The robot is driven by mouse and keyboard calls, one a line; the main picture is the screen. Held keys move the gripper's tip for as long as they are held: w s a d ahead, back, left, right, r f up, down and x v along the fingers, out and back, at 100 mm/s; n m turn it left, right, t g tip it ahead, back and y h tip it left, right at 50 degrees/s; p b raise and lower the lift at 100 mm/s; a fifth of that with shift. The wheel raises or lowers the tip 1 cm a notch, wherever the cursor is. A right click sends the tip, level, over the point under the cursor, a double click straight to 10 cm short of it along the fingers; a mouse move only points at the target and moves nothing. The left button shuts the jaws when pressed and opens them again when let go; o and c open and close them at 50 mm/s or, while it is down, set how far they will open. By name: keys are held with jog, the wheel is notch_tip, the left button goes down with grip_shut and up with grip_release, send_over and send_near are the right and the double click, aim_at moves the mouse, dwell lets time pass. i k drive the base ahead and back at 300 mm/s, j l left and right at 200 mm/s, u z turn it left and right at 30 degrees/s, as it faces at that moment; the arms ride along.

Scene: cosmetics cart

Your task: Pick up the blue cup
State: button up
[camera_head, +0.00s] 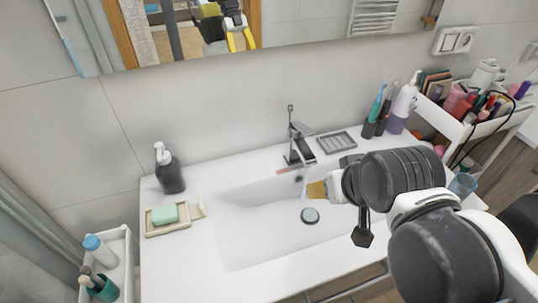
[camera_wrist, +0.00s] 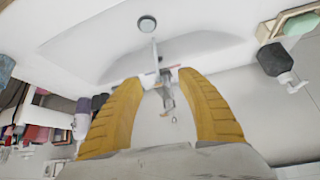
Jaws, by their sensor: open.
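A blue translucent cup (camera_head: 462,184) stands at the right end of the white counter in the head view, partly hidden behind my arm. A blue-grey shape (camera_wrist: 6,68) at the left edge of the wrist view may be the same cup; I cannot tell for sure. My gripper (camera_head: 317,190) is over the sink basin, well to the left of the cup. Its yellow fingers (camera_wrist: 158,80) are spread apart with nothing between them, and the faucet shows beyond them in the wrist view.
The faucet (camera_head: 297,145) stands behind the basin (camera_head: 250,235). A dark soap dispenser (camera_head: 169,172) and a soap dish (camera_head: 150,229) are on the left. A pump bottle (camera_head: 402,105) and toothbrush holders stand back right, beside a crowded white cart (camera_head: 452,128). The front left counter is clear.

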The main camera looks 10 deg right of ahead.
aim_at(462, 184)
jog(key=k+z, duration=0.1)
jog(key=z, duration=0.9)
jog(key=k+l+z, duration=0.1)
jog(key=z, duration=0.4)
